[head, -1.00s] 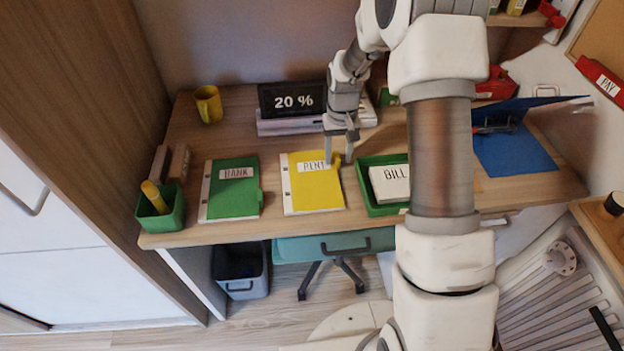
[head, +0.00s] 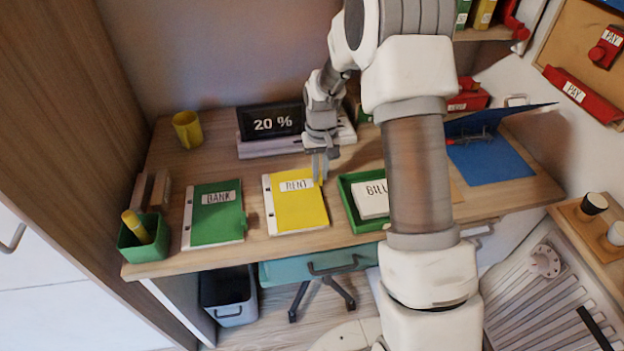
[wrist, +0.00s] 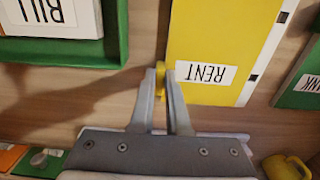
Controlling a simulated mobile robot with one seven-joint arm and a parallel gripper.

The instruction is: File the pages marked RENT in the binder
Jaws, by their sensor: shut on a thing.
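The yellow RENT pages (head: 296,209) lie flat on the desk between the green BANK pages and the green tray. They also show in the wrist view (wrist: 215,50), label upside down. My gripper (head: 320,180) is at their back right edge. In the wrist view my gripper (wrist: 161,75) is shut on the yellow tab at the edge of the RENT pages. The blue binder (head: 492,158) lies open at the right of the desk, its cover raised and its metal rings showing.
The green BANK pages (head: 215,215) lie to the left. A green tray (head: 350,212) holding BILL pages (head: 371,198) stands close on the right. A 20 % display (head: 273,122), yellow mug (head: 187,130) and green pen cup (head: 144,245) are on the desk.

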